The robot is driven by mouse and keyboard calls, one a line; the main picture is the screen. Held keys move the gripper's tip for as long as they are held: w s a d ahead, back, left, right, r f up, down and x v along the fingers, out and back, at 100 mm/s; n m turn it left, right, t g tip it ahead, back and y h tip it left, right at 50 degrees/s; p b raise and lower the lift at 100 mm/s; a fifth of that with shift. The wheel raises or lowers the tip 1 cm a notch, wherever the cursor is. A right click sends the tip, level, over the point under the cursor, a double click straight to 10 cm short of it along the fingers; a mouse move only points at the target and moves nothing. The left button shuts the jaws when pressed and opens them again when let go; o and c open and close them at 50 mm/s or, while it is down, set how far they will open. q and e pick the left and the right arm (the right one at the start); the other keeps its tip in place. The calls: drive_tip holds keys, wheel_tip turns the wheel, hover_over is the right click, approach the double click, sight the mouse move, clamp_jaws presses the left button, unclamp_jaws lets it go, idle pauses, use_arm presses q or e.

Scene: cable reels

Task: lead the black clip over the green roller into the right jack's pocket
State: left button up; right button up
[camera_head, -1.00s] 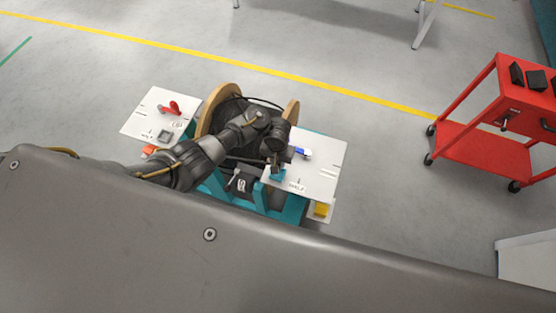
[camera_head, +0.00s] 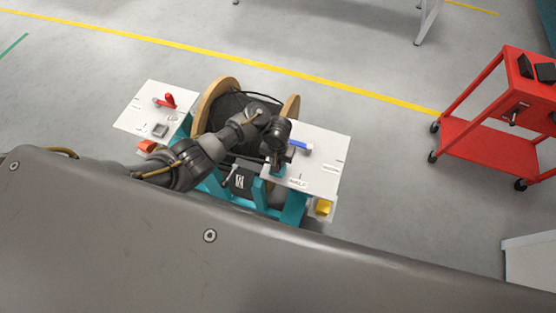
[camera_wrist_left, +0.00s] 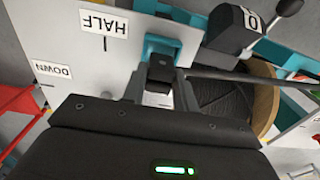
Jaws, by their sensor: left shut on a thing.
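My left gripper (camera_head: 277,167) is over the near left edge of the right white panel (camera_head: 325,160). In the left wrist view the gripper (camera_wrist_left: 162,80) is shut on a small dark block that looks like the black clip (camera_wrist_left: 160,68). A dark cable or rod (camera_wrist_left: 250,77) runs from beside the fingers to the right. A teal U-shaped bracket (camera_wrist_left: 173,43), perhaps the right jack's pocket, is at the block's far end; I cannot tell whether the block is inside it. I cannot make out the green roller. My right gripper is not in view.
A cable reel with wooden flanges (camera_head: 212,98) stands between the panels. The left panel (camera_head: 140,105) carries a red handle (camera_head: 168,100); the right one has a blue handle (camera_head: 300,145). A red trolley (camera_head: 480,150) stands farther right.

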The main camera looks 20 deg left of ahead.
use_arm(q)
drive_tip(key=shift+f+b, duration=0.65)
drive_tip(key=shift+f, duration=0.65)
drive_tip(key=o, duration=1)
drive_tip(key=shift+o, duration=0.2)
wheel_tip(320, 180, up, 11)
drive_tip(key=p, duration=0.6)
drive_tip(key=shift+f, duration=0.1)
